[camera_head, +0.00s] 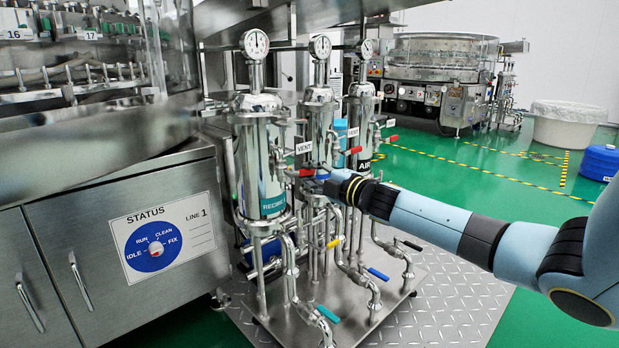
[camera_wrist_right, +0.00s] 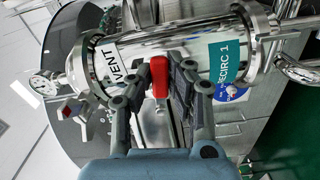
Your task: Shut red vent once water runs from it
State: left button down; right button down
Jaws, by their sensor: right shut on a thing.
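The red vent handle (camera_head: 306,172) is on the nearest steel filter housing (camera_head: 258,140), which has a teal label reading RECIRC. My right gripper (camera_head: 314,183) reaches it from the right. In the right wrist view the red handle (camera_wrist_right: 159,76) stands between the two dark fingers of my right gripper (camera_wrist_right: 160,85), which is shut on it. The VENT label (camera_wrist_right: 111,65) is beside it there. The vent's outlet is hidden and I cannot make out any running water. My left gripper is not in view.
Two more housings with red handles (camera_head: 353,151) (camera_head: 391,139) stand just behind. Pressure gauges (camera_head: 256,44) top them; yellow, blue and teal valve handles (camera_head: 328,313) sit below. A steel cabinet with a status dial (camera_head: 155,248) is at left.

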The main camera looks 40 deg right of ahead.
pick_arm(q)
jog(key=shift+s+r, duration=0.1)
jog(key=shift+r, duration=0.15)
pick_arm(e)
jog(key=shift+r+n, duration=0.3)
jog(key=shift+n, duration=0.7)
jog(key=c, duration=1.2)
grip_release()
jog(key=shift+r, duration=0.1)
jog(key=shift+c, duration=0.2)
jog(key=shift+s, duration=0.1)
jog(key=s, duration=1.2)
jog(key=shift+d, duration=0.45)
